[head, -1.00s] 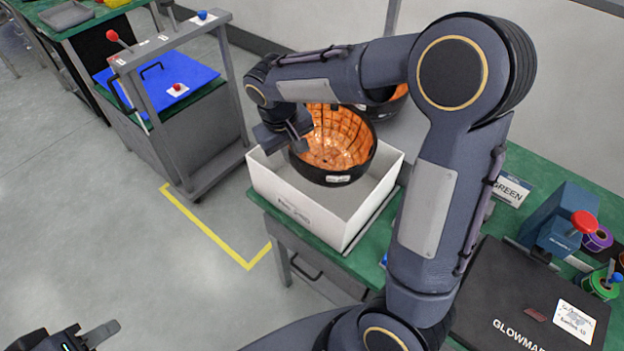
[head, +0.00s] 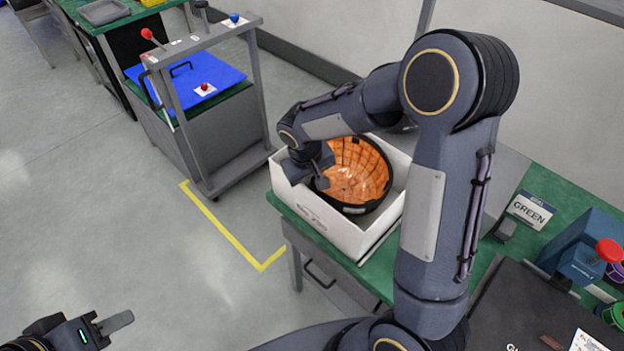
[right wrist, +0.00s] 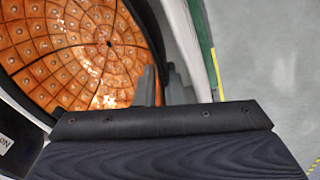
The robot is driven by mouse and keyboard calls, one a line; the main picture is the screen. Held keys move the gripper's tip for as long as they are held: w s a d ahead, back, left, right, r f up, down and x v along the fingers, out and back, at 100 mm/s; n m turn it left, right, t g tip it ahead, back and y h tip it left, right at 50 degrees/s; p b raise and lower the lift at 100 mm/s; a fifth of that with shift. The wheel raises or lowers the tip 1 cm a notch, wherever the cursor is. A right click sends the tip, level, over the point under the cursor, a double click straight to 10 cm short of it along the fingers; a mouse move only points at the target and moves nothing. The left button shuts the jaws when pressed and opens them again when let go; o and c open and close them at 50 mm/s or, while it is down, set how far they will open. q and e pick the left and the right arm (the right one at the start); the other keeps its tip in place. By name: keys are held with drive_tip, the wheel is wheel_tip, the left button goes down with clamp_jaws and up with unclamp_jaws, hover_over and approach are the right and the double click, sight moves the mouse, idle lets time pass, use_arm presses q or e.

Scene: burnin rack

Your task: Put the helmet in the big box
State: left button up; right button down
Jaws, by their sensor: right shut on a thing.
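The helmet (head: 352,172) is a black bowl with an orange, padded inside, its opening facing up. My right gripper (head: 318,180) is shut on the helmet's left rim, beside the box's left wall. In the right wrist view the fingers (right wrist: 162,85) pinch the black rim next to the orange lining (right wrist: 75,50). The helmet's underside is hidden, so I cannot tell whether it touches the box floor. My left gripper (head: 108,328) is at the lower left, partly cut off, away from everything.
The box stands on a green bench (head: 365,272). A grey cart (head: 205,135) with a blue panel stands left. Floor between is clear.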

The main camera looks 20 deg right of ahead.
drive_tip(key=shift+f+b, duration=0.4)
drive_tip(key=shift+f, duration=0.05)
drive_tip(key=c, duration=1.8)
unclamp_jaws()
drive_tip(key=shift+r+p, duration=0.55)
drive_tip(key=shift+p, duration=0.05)
wheel_tip(320, 180, up, 11)
drive_tip(key=s+a, duration=0.1)
drive_tip(key=a, duration=0.1)
drive_tip(key=s+d+r+m+t+y, duration=0.1)
drive_tip(key=s+t+y, duration=0.3)
drive_tip(key=s, duration=1.7)
drive_tip(key=shift+s+d+r+m+y, duration=0.25)
drive_tip(key=shift+s+m+y, duration=0.1)
drive_tip(key=shift+m+y, duration=0.4)
